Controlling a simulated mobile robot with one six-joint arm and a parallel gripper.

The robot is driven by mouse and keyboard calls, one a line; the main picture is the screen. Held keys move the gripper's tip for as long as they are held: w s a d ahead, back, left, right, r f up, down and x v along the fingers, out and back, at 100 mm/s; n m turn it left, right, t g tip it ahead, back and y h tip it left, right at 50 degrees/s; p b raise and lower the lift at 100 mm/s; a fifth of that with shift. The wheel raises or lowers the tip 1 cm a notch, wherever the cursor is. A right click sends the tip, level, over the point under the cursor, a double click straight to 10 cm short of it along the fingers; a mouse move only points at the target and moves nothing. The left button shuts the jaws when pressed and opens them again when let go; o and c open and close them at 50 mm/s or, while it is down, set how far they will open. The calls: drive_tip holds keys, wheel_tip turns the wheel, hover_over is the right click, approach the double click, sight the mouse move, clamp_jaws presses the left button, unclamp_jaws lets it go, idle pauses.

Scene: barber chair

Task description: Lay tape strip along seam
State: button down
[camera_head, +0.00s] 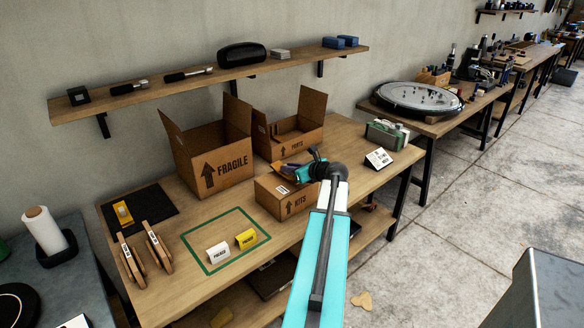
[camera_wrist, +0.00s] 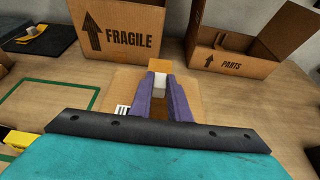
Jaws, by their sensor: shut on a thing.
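My gripper (camera_wrist: 161,98) has purple fingers closed on a small piece with a white part and a tan end, seemingly the tape strip (camera_wrist: 160,66). In the head view my gripper (camera_head: 284,171) is over the top of the small closed cardboard box marked KITS (camera_head: 296,203). The box's top, with a printed label, also shows under the fingers in the wrist view (camera_wrist: 101,91). The seam is hidden beneath the fingers and the held piece. I cannot tell whether the strip touches the box.
An open FRAGILE box (camera_head: 228,172) and an open PARTS box (camera_head: 293,146) stand behind. Two tape dispensers (camera_head: 131,262) and a black mat (camera_head: 150,208) are at left. A green outlined square (camera_head: 192,254) holds two small signs. A wall shelf (camera_head: 215,74) hangs above.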

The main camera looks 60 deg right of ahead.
drive_tip(key=shift+f+b, duration=0.4)
drive_tip(key=shift+f, duration=0.85)
drive_tip(key=c, duration=1.6)
unclamp_jaws()
drive_tip(key=b+v, duration=0.1)
drive_tip(key=v, duration=1.3)
drive_tip(key=shift+w, duration=0.1)
drive_tip(key=shift+r, duration=0.1)
